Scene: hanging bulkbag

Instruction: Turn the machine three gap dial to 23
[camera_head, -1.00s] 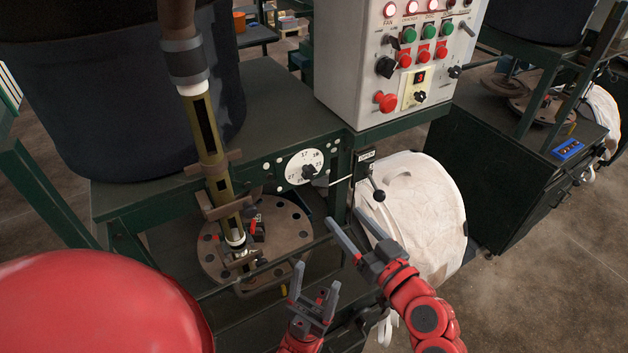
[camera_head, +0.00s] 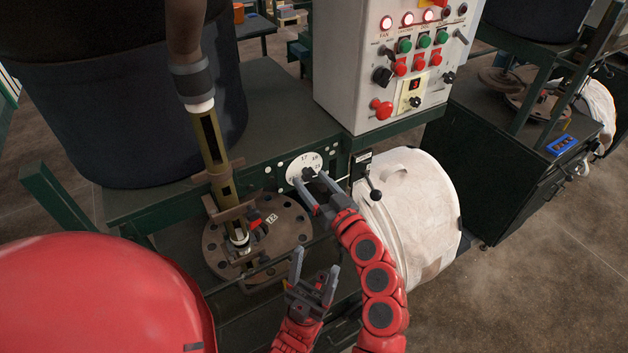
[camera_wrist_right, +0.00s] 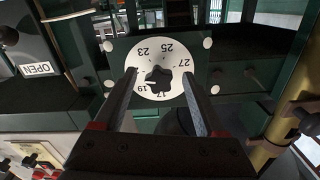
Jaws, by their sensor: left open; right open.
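The gap dial (camera_head: 297,170) is a white numbered disc with a dark knob on the green machine's front rail. In the right wrist view, the dial (camera_wrist_right: 165,52) shows upside-down numbers, including 23, 25, 27, 17 and 19. Its dark star-shaped knob (camera_wrist_right: 158,79) lies between the fingers of my right gripper (camera_wrist_right: 159,76). A small white mark shows on the knob's left side; the exact reading is unclear. In the head view my right gripper (camera_head: 313,182) is open at the dial and partly covers it. My left gripper (camera_head: 314,264) is open and empty, lower down.
A grey control box (camera_head: 360,60) with buttons and a display stands above the dial. A black-knobbed lever (camera_head: 375,194) and white bag (camera_head: 420,205) are to the right. A round bolted plate (camera_head: 285,225) and hanging tube (camera_head: 212,145) are to the left.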

